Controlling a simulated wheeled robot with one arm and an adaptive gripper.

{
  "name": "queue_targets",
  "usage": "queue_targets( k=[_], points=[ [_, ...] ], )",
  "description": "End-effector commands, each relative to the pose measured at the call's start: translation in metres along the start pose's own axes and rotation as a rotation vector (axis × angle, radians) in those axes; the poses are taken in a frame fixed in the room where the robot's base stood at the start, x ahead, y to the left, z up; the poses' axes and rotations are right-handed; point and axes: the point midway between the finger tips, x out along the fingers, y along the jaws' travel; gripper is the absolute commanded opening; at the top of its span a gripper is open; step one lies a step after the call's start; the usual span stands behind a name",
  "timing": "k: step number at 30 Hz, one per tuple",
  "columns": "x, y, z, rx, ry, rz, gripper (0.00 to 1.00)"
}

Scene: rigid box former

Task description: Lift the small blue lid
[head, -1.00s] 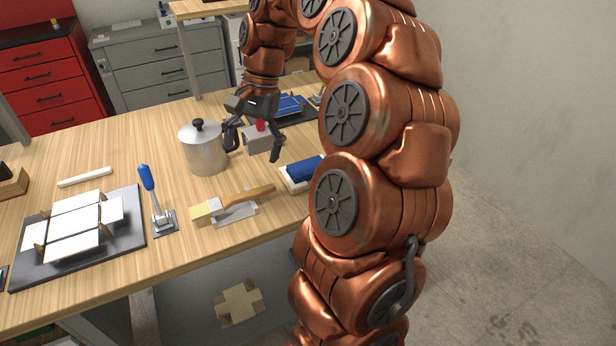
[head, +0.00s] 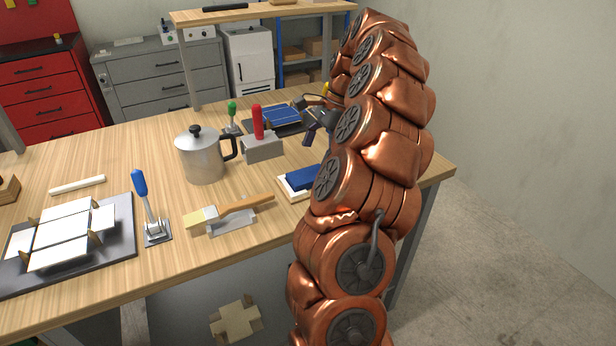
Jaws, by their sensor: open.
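A flat blue piece (head: 268,117) lies on a dark board (head: 292,127) at the back right of the bench. A smaller blue block (head: 305,177) sits on a white base nearer the front edge, left of my arm. I cannot tell from this view which of these is the small blue lid. My gripper (head: 312,119) is open and empty. It is just right of the dark board, above the bench, partly hidden by my own arm.
A red-handled grey block (head: 262,148), a green-handled tool (head: 232,116) and a metal pot (head: 203,157) stand left of my gripper. A brush (head: 228,211), a blue-handled lever (head: 146,203) and a dark board with white panels (head: 120,250) are nearer the front.

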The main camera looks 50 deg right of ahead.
Motion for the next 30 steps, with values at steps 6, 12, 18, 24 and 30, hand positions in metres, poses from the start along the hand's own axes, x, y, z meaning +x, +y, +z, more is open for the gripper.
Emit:
queue_targets(
  k=[6, 12, 18, 24, 30],
  points=[
    [0.007, 0.001, 0.001, -0.001, -0.001, 0.002, 0.92],
    [0.019, 0.002, 0.001, -0.002, -0.001, 0.001, 0.92],
    [0.039, 0.004, 0.001, -0.001, -0.002, 0.003, 0.92],
    [0.057, 0.004, 0.001, -0.002, -0.003, 0.003, 0.92],
    [0.058, 0.003, 0.000, -0.002, -0.001, 0.001, 0.92]
  ],
)
